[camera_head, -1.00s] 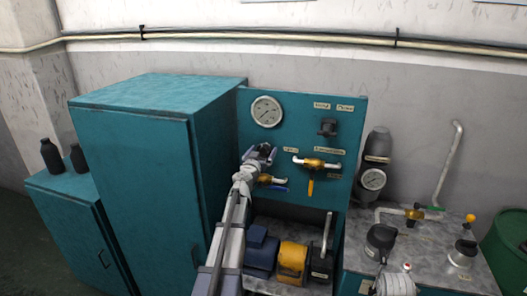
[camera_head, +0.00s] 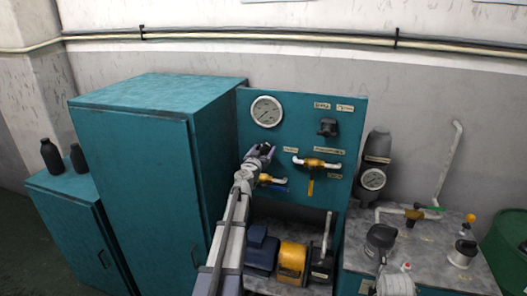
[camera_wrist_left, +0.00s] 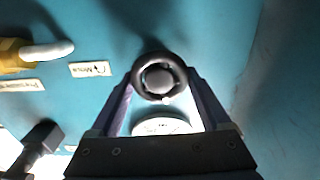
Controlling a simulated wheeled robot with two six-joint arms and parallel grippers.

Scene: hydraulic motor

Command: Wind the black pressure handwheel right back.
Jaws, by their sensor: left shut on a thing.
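The black pressure handwheel (camera_wrist_left: 148,69) is a round black ring with a grey hub, on the teal panel (camera_head: 226,110). In the left wrist view it sits between the tips of my left gripper (camera_wrist_left: 161,82), whose fingers are shut on it from both sides. In the head view my left gripper (camera_head: 262,153) reaches up to the panel and mostly hides the handwheel. My right gripper is not in view.
A round gauge (camera_head: 266,111) is above the handwheel. A brass valve (camera_head: 313,162) with a yellow handle and a black knob (camera_head: 327,127) are to its right. A blue-handled valve (camera_head: 272,181) is just below. A tall teal cabinet (camera_head: 140,160) stands left.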

